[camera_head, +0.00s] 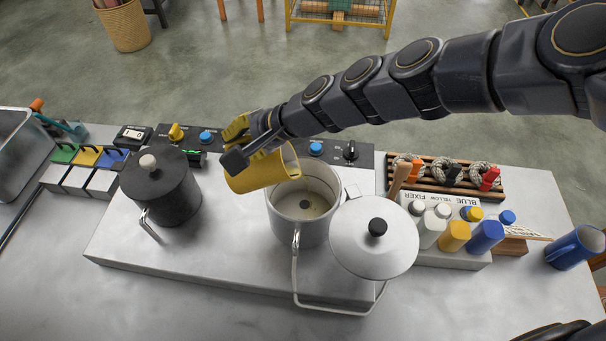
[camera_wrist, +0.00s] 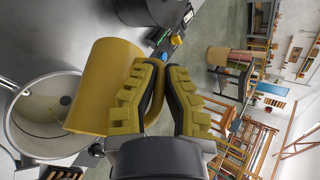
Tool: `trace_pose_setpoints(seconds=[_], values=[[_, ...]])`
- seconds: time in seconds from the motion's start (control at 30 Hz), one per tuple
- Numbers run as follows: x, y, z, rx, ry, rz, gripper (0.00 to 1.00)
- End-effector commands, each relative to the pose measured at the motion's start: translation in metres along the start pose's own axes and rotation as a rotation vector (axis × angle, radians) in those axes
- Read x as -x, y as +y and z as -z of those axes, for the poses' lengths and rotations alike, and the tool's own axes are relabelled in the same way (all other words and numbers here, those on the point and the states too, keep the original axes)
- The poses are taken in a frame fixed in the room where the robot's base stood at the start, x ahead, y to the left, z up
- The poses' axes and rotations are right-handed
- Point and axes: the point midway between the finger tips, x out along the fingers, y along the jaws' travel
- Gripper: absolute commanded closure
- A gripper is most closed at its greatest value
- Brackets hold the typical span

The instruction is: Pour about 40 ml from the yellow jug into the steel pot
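The yellow jug (camera_head: 268,172) is tilted, its mouth end over the left rim of the steel pot (camera_head: 287,228). My gripper (camera_head: 243,143) is at the jug's upper left side. The open pot (camera_wrist: 22,140) lies beyond the jug's mouth in that view. Some pale liquid and a dark round spot show on the pot's inside. I cannot make out a stream.
A pale lid (camera_head: 350,254) with a black knob is right of the pot, by its wire handle. A dark lidded pot (camera_head: 166,198) stands left. Bottles in a rack (camera_head: 437,256), rope coils and a blue mug (camera_head: 573,248) are to the right.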

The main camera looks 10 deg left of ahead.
Motion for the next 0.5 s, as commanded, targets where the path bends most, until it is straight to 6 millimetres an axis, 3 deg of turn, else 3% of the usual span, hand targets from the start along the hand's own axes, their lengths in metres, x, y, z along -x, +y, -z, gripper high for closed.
trace_pose_setpoints(seconds=[0.5], values=[[-0.0060,-0.0045,-0.0030,0.004,-0.012,0.027,1.00]])
